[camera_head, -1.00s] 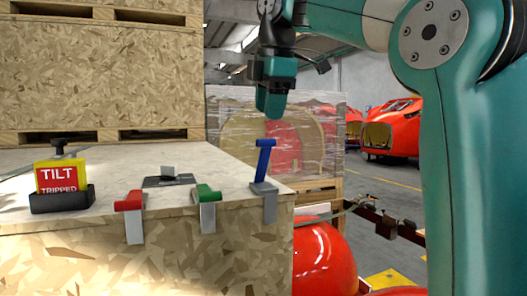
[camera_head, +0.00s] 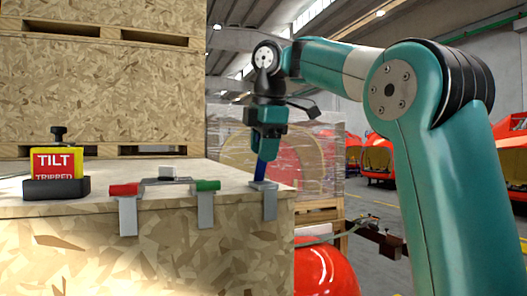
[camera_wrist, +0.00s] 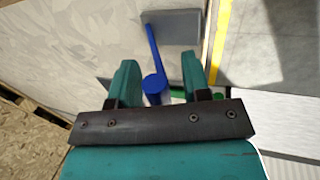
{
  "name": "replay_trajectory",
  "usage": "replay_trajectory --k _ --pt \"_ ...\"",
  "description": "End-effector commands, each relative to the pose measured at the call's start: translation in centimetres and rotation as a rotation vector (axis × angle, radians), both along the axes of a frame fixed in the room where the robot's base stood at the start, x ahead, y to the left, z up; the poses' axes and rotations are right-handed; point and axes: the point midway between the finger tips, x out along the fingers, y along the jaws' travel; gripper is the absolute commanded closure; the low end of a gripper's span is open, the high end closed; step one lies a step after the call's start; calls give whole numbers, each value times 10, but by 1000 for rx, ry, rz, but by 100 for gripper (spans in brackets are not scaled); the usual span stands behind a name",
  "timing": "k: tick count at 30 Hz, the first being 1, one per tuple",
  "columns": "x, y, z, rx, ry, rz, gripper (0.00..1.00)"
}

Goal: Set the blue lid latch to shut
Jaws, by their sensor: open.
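The blue lid latch (camera_head: 261,171) stands up from its grey bracket (camera_head: 269,189) at the front right corner of the crate lid. Its upper part is hidden by my gripper (camera_head: 266,148) in the head view. In the wrist view my gripper (camera_wrist: 162,72) is open. The round end of the blue lever (camera_wrist: 154,84) lies between the two fingers, nearer the left one, with a visible gap to the right one. The lever runs up to the grey bracket (camera_wrist: 173,27). I cannot tell whether a finger touches it.
A red latch (camera_head: 124,189) and a green latch (camera_head: 207,185) lie low along the same crate edge. A yellow-red TILT TRIPPED indicator (camera_head: 58,163) stands at left, and a small grey fitting (camera_head: 167,174) is behind the latches. Stacked crates (camera_head: 100,80) rise behind.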

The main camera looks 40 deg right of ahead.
Motion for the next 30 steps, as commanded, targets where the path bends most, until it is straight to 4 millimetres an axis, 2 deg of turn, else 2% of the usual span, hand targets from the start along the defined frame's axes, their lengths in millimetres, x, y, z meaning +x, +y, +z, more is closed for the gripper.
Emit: replay_trajectory --k 2,7,8,20,30 --pt "0 0 0 0 0 0 59" --pt "0 0 0 0 0 0 98" --pt "0 0 0 0 0 0 100" --pt "-2 1 -6 -11 -37 0 100" --pt "-13 4 -21 -59 -208 1 100"
